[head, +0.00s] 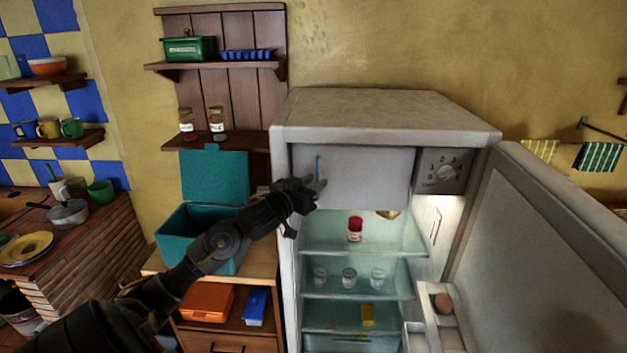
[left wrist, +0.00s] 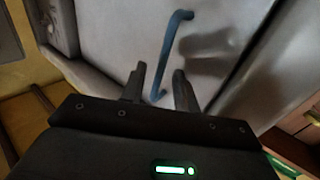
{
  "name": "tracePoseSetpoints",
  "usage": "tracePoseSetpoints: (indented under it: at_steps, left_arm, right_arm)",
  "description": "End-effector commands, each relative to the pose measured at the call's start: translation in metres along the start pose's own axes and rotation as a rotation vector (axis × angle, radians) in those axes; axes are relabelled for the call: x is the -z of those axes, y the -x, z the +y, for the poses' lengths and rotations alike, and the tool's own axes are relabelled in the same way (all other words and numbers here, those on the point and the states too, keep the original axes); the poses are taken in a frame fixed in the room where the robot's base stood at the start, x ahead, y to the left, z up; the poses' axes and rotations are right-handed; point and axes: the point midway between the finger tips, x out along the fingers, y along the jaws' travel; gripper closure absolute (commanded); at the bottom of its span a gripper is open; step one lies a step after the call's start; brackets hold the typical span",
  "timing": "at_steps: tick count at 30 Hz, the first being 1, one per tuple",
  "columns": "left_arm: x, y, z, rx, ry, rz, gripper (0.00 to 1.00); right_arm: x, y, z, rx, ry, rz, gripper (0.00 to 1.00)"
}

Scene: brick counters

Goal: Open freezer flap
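The freezer flap (head: 365,177) is a grey-white panel at the top inside the open fridge (head: 385,112). It looks shut. A thin blue upright handle (head: 318,165) is on its left part. My left gripper (head: 316,187) is at the handle's lower part. In the left wrist view the blue handle (left wrist: 172,50) runs down toward the space between the two dark fingers of my gripper (left wrist: 160,88). The fingers are apart, with a gap on both sides of the handle's lower end. My right gripper is in neither view.
The fridge door (head: 545,255) stands wide open to the right. Shelves below the flap hold a red-lidded jar (head: 355,229) and small glasses (head: 349,277). An open teal box (head: 190,228) stands on a wooden cabinet left of the fridge, near my left arm.

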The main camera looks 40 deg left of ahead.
Motion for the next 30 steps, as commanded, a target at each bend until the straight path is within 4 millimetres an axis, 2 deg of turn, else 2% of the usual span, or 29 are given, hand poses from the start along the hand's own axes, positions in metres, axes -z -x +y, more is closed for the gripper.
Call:
tracePoseSetpoints:
  at_steps: [11,18,30]
  left_arm:
    - [-0.0003,-0.0055,0.0001,-0.001,-0.001,0.000,0.69]
    - [-0.0002,-0.0053,-0.0001,0.000,-0.001,0.000,1.00]
    - [-0.0005,-0.0069,0.0031,0.001,0.000,0.001,1.00]
  right_arm:
    - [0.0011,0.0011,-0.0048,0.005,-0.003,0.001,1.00]
    - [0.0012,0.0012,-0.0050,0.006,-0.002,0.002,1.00]
    - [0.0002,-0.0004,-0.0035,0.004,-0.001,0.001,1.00]
